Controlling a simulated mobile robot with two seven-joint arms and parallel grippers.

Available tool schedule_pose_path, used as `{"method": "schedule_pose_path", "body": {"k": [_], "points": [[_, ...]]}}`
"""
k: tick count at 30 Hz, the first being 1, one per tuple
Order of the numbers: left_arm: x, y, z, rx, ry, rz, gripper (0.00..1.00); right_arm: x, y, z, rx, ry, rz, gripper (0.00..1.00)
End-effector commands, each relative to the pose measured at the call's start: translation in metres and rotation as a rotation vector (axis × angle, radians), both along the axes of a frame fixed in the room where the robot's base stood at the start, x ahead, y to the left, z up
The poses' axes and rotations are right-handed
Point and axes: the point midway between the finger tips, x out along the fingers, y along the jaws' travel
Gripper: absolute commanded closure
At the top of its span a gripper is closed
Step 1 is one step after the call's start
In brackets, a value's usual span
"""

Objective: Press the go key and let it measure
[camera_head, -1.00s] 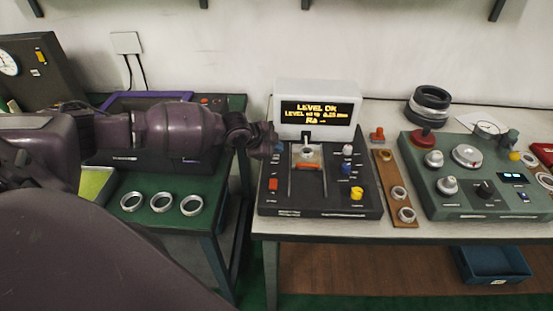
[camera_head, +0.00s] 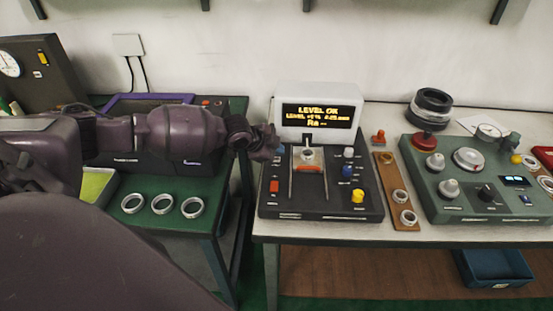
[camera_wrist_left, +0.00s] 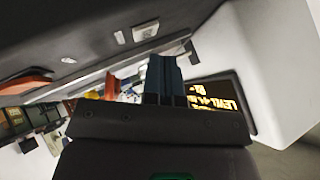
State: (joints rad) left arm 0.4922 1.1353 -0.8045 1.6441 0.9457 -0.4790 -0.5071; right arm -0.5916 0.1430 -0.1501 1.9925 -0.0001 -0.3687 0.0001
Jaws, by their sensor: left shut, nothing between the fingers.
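The black measuring device (camera_head: 320,207) stands on the white table, with a white-framed screen (camera_head: 318,115) behind it reading "LEVEL OK" and "Ra --". A ring (camera_head: 308,155) sits near the top of its central slide. A red key (camera_head: 274,186) is at the front left; white, blue and yellow (camera_head: 358,195) knobs are on the right. I cannot read which key is go. My left gripper (camera_head: 279,150) is shut and empty over the device's back left corner, hiding what is beneath. Its closed blue-grey fingers (camera_wrist_left: 165,80) show in the left wrist view beside the screen. My right gripper is not in view.
Several metal rings (camera_head: 162,203) lie on the green table at left. A brown strip with rings (camera_head: 397,190) and a green control box (camera_head: 475,180) stand right of the device. A dark ring stack (camera_head: 431,107) is behind. A blue bin (camera_head: 492,268) sits below.

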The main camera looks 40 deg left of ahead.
Motion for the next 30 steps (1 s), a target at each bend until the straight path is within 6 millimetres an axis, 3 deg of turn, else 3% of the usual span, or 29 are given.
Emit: {"method": "schedule_pose_path", "body": {"k": [15,30], "points": [[0.0,0.0,0.0,0.0,0.0,0.0,1.0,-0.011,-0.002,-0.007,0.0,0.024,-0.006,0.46],[0.0,0.0,0.0,0.0,0.0,0.0,1.0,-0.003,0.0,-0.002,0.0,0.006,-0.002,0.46]]}}
